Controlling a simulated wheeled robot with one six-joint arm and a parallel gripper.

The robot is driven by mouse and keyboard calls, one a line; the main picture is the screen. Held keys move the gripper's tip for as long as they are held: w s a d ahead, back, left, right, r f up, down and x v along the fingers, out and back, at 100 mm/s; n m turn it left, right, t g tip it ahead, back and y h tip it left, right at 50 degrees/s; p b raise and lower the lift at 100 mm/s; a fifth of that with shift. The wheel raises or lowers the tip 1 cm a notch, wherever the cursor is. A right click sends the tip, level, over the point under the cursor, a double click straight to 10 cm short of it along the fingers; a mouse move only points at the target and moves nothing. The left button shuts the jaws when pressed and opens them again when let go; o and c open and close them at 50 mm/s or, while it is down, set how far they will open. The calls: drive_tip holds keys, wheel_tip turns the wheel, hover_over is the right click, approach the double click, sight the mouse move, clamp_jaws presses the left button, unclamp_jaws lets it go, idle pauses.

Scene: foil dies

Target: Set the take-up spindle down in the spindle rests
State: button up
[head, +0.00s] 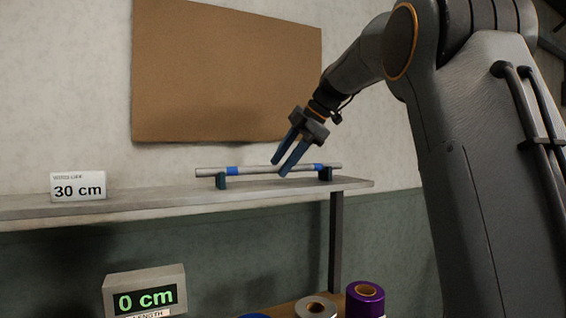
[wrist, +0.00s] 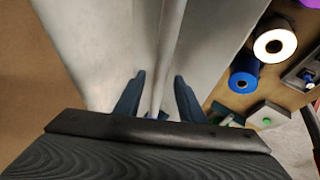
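The take-up spindle (head: 255,169) is a long grey rod with blue bands. It lies level across two dark spindle rests, the left one (head: 220,181) and the right one (head: 325,174), and appears seated in both. My gripper (head: 281,167) reaches down from the upper right at the middle of the spindle. In the wrist view the spindle (wrist: 170,40) runs between the two fingers of my gripper (wrist: 157,80), with a gap on each side. The fingers are open and do not appear to touch the rod.
The rests stand on a grey shelf (head: 150,198) against the wall. A "30 cm" sign (head: 78,186) stands at its left. Below are a "0 cm" display (head: 146,293), a purple roll (head: 365,303) and a silver roll (head: 316,309). A brown board (head: 225,75) hangs above.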

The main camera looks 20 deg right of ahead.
idle(0.3)
drive_tip(key=b+v, duration=0.1)
drive_tip(key=v, duration=0.6)
drive_tip(key=shift+d+r, duration=0.2)
drive_tip(key=shift+r, duration=0.05)
drive_tip(key=shift+s, duration=0.15)
